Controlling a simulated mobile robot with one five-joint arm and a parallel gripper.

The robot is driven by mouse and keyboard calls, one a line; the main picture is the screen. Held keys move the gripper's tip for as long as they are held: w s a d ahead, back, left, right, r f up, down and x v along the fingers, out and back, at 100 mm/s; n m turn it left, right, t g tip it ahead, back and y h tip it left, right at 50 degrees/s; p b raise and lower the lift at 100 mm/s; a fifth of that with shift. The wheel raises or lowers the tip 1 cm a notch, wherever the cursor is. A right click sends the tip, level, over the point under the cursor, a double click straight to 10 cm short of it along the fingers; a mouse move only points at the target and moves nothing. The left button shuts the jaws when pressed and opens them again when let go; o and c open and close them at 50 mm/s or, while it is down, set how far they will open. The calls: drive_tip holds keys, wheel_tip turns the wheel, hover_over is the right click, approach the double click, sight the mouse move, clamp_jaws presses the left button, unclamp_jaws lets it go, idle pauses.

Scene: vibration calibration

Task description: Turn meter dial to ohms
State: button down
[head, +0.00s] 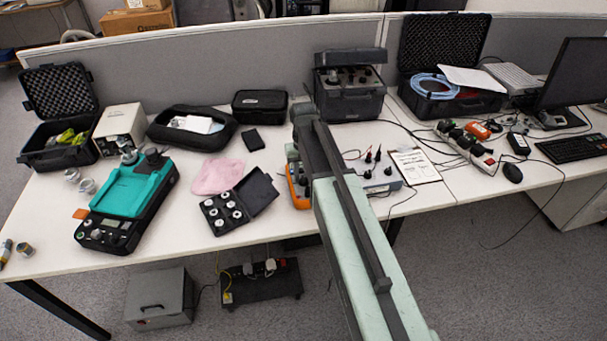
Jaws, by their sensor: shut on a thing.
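An orange-edged meter (298,185) lies on the white desk near its front edge, just left of my arm. My arm covers most of it, so its dial and the dial's setting are hidden. My long pale green and dark arm reaches from the bottom right up over the meter. The arm's dark far end shows above the desk, but my gripper's fingers are hidden behind the arm. What they touch does not show.
Left of the meter are an open black case of weights (262,190), a pink cloth (217,176) and a teal-topped instrument (123,190). Right are small black knobs, cables and a paper sheet (415,166). A black equipment case (348,105) stands behind. The front right desk is fairly clear.

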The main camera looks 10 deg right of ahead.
sight(303, 176)
drive_tip(key=c, duration=1)
unclamp_jaws()
drive_tip(key=shift+r, duration=0.1)
wheel_tip(303, 176, up, 8)
drive_tip(key=p, duration=0.8)
drive_tip(key=shift+f, duration=0.25)
drive_tip(key=shift+c, duration=0.2)
